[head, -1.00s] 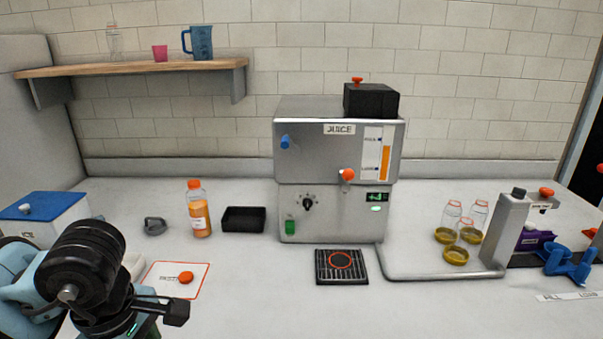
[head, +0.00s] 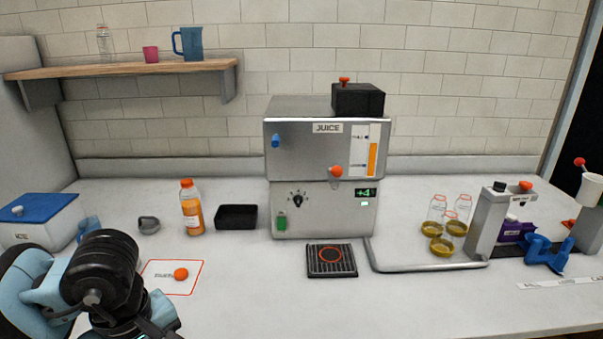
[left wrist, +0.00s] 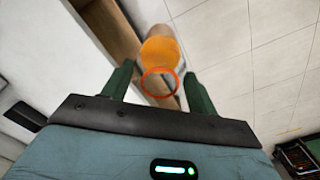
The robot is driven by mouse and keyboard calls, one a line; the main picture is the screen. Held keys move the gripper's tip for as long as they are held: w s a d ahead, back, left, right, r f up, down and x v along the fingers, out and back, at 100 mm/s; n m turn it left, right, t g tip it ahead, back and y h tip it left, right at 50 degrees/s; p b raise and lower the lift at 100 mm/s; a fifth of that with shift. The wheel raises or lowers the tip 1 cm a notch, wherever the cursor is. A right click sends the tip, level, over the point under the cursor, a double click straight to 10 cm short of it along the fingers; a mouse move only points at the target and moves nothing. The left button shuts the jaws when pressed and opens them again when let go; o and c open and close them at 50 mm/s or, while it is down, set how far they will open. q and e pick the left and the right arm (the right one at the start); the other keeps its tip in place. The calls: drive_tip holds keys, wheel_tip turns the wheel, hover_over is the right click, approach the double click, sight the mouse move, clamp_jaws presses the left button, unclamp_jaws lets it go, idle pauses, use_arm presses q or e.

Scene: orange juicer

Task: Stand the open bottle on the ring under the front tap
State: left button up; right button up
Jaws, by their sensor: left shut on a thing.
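My left gripper (left wrist: 160,82) is shut on a clear bottle (left wrist: 160,50) with an orange ring at its neck and orange colour inside. In the head view my left arm is at the lower left, and its fingers and the held bottle are out of sight. The ring (head: 331,254) is a thin orange circle on a black slatted drip tray (head: 331,270) in front of the juicer (head: 325,140). The front tap (head: 336,172) has an orange-red knob and sits above the tray. Nothing stands on the ring. My right gripper is not in view.
A capped orange bottle (head: 192,210) and a black tray (head: 236,217) stand left of the juicer. An orange cap (head: 181,273) lies on a red-edged mat (head: 160,287). Empty bottles (head: 463,204) stand at right. The counter between mat and drip tray is clear.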

use_arm(q)
drive_tip(key=m, duration=0.3)
drive_tip(key=w+d+f+m, duration=0.1)
drive_tip(key=shift+m+p, duration=0.35)
drive_tip(key=shift+m, duration=0.05)
drive_tip(key=m, duration=0.2)
drive_tip(key=f+m, duration=0.1)
drive_tip(key=m, duration=0.2)
drive_tip(key=shift+w+d+f+m+p, duration=0.3)
drive_tip(key=shift+d+f, duration=0.05)
drive_tip(key=shift+d, duration=0.05)
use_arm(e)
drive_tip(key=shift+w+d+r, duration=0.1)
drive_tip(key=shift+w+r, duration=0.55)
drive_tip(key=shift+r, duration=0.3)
use_arm(q)
drive_tip(key=s+f, duration=0.1)
drive_tip(key=f, duration=0.4)
drive_tip(key=s+f, duration=0.1)
drive_tip(key=f, duration=0.4)
drive_tip(key=s+f, duration=0.2)
drive_tip(key=f, duration=0.2)
drive_tip(key=shift+f, duration=0.55)
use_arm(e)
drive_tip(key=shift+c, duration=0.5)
use_arm(q)
drive_tip(key=shift+a, duration=0.1)
